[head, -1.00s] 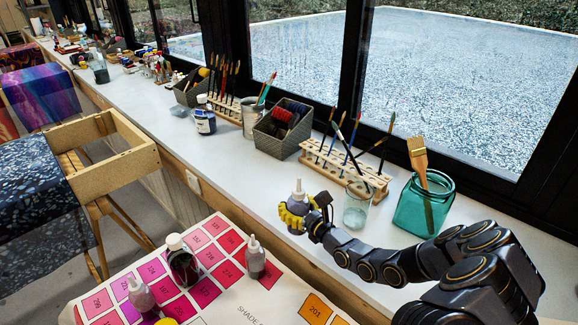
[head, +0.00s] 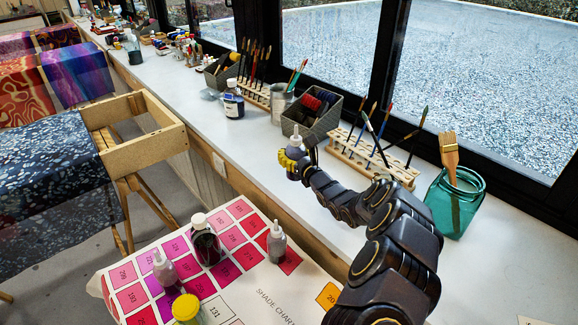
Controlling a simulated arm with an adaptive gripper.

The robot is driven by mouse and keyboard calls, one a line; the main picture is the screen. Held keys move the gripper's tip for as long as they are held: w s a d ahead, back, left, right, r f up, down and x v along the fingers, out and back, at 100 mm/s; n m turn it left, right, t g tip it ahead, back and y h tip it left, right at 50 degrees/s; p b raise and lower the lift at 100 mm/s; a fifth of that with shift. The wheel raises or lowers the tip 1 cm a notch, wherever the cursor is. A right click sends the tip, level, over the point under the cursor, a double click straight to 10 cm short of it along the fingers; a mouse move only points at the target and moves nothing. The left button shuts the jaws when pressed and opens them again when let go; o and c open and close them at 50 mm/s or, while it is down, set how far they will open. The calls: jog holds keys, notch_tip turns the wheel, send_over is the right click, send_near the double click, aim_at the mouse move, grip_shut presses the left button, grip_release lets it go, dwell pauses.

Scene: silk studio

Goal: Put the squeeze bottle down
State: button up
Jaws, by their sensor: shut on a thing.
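My gripper (head: 291,161) is shut on a small squeeze bottle (head: 296,141) with a pale nozzle. It holds the bottle upright over the white counter (head: 238,155), in front of the brush rack and the grey basket. I cannot tell whether the bottle's base touches the counter. The gripper's yellow fingers hide part of the bottle. Other squeeze bottles stand on the shade chart: one at its right (head: 276,243) and one at its left (head: 165,268).
A wooden brush rack (head: 372,160), a grey basket (head: 312,122), a metal can (head: 282,104) and a dark-blue bottle (head: 233,100) stand nearby. A teal jar (head: 455,203) is at right. A capped dark bottle (head: 205,240) stands on the shade chart (head: 238,288). The counter left of my gripper is bare.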

jog(key=w+f, duration=0.3)
jog(key=w+a+f, duration=0.1)
jog(key=w+f, duration=0.2)
jog(key=shift+a+f, duration=0.2)
jog(key=shift+f, duration=0.05)
jog(key=shift+w+f, duration=0.1)
jog(key=shift+f, duration=1.45)
jog(key=shift+f, duration=0.1)
jog(key=o, duration=1.3)
